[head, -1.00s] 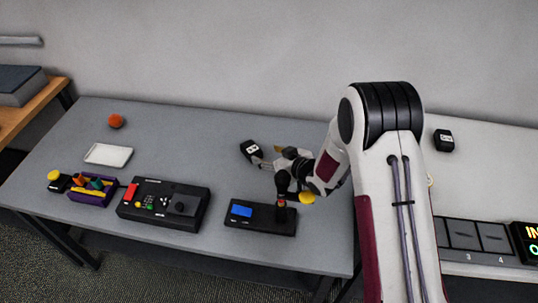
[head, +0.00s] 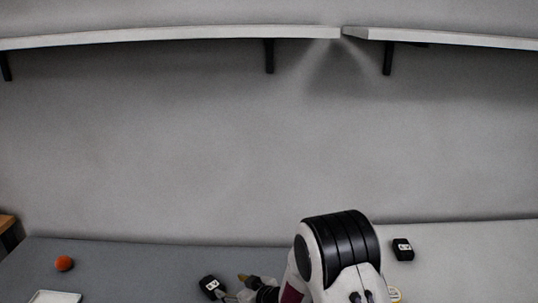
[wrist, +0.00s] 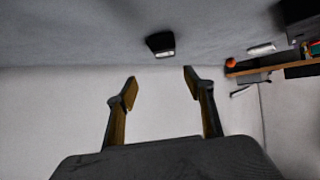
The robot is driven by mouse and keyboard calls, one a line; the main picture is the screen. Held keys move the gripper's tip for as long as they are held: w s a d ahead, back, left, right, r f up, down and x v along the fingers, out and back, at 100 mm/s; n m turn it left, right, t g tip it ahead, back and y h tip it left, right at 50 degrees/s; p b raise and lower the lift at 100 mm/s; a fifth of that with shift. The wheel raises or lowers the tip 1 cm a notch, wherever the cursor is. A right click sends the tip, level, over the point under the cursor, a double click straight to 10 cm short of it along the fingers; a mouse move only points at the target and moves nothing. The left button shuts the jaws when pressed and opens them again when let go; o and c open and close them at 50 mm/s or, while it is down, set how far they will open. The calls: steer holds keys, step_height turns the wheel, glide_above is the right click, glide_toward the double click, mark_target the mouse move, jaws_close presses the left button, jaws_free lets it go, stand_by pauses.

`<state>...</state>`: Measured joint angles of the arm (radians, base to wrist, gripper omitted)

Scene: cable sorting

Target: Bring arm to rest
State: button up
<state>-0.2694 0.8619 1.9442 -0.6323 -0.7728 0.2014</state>
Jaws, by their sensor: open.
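My gripper (wrist: 159,82) shows in the wrist view with its two fingers spread apart and nothing between them. In the head view my arm rises from the bottom edge, and only a small part of the gripper end shows low, near a black socket block (head: 212,287). The same view cuts off the rest of the gripper. A black block with a pale face (wrist: 161,44) lies on the grey table (wrist: 90,40) beyond the fingertips in the wrist view, apart from them.
An orange ball (head: 64,263) and a white tray (head: 55,297) are at the lower left. Another black block (head: 403,249) lies right of my arm. Wall shelves (head: 170,36) run along the top. The wall space between is clear.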

steer(key=d+r+m+t+h, duration=0.1)
steer(key=d+r+h, duration=0.2)
steer(key=d+r, duration=0.9)
steer(key=s+d+r+m+h, duration=0.4)
steer(key=s+d+r, duration=0.45)
steer(key=r, duration=0.25)
steer(key=s+d+r+m+g+h, duration=0.15)
steer(key=s+d, duration=0.25)
steer(key=s, duration=0.4)
steer(key=s+d+r+m+g, duration=0.1)
steer(key=s+d+r, duration=0.2)
steer(key=s, duration=0.4)
steer(key=s+d+f+m+g, duration=0.1)
steer(key=s, duration=1.5)
steer(key=shift+s+g, duration=0.15)
steer(key=shift+g, duration=0.2)
steer(key=shift+o, duration=0.6)
steer(key=shift+m, duration=0.25)
